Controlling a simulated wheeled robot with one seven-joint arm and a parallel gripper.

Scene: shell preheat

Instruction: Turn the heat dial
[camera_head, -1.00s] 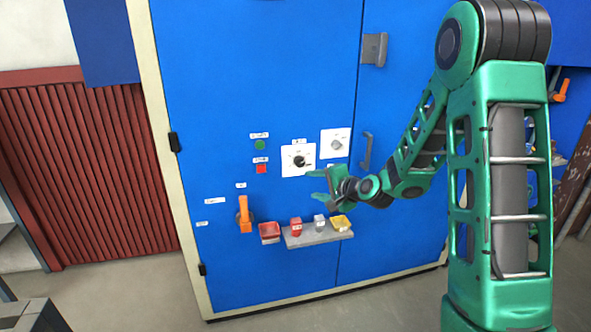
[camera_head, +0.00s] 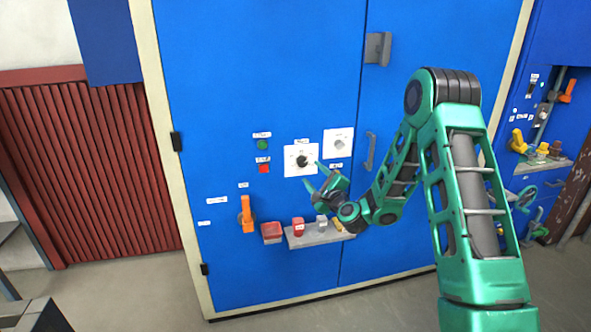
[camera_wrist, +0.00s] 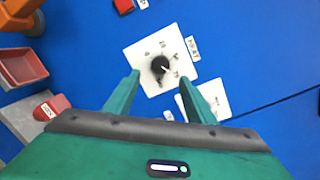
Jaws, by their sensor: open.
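The heat dial is a black knob (camera_head: 302,161) on a white square plate (camera_head: 290,170) on the blue cabinet front. In the wrist view the knob (camera_wrist: 161,66) shows a pointer mark, with scale marks around it and a label reading HEAT (camera_wrist: 193,48) beside the plate. My gripper (camera_head: 313,176) is open and empty, just below and to the right of the dial. In the wrist view its two green fingers (camera_wrist: 165,82) are spread, their tips near the plate's lower edge. The knob lies beyond the tips, not between them. I cannot tell the exact gap to the panel.
A second white plate with a grey knob (camera_head: 338,142) is at upper right. A green button (camera_head: 262,145) and a red button (camera_head: 264,168) are left. An orange lever (camera_head: 247,214), a red bin (camera_head: 272,231) and a grey shelf (camera_head: 297,241) with small items are below.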

